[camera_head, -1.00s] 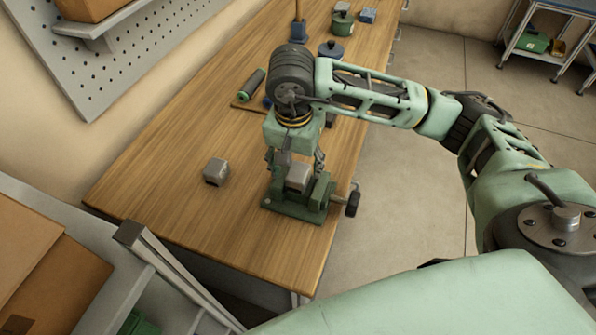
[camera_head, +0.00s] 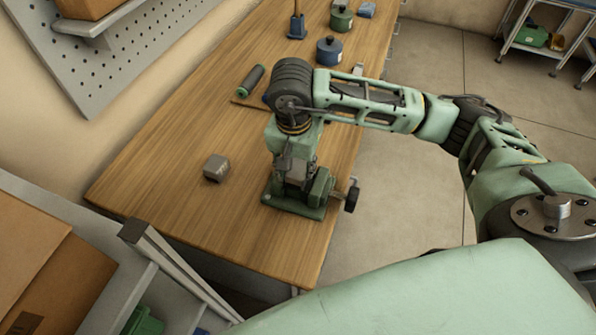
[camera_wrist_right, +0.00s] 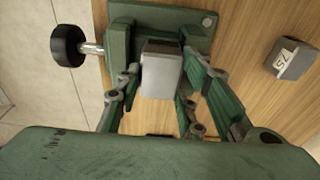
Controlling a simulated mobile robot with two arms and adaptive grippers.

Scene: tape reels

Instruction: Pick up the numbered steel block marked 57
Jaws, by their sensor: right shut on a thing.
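A grey steel block (camera_wrist_right: 162,70) stands in the jaws of a green vise (camera_head: 283,207) at the near end of the wooden bench. My right gripper (camera_head: 294,180) points down over the vise and is shut on this block. In the right wrist view the gripper's fingers (camera_wrist_right: 152,98) are on both sides of the block. No number shows on its visible faces. A second grey block (camera_head: 216,167) lies loose on the bench to the left. In the right wrist view this loose block (camera_wrist_right: 291,59) carries a small upside-down number that I cannot read surely. My left gripper is out of view.
The vise's round black handle knob (camera_head: 351,199) sticks out past the bench edge. Farther back on the bench are a dark roller (camera_head: 251,80), a blue pot (camera_head: 329,51) and a green pot (camera_head: 341,19). Bare bench (camera_head: 170,180) surrounds the loose block.

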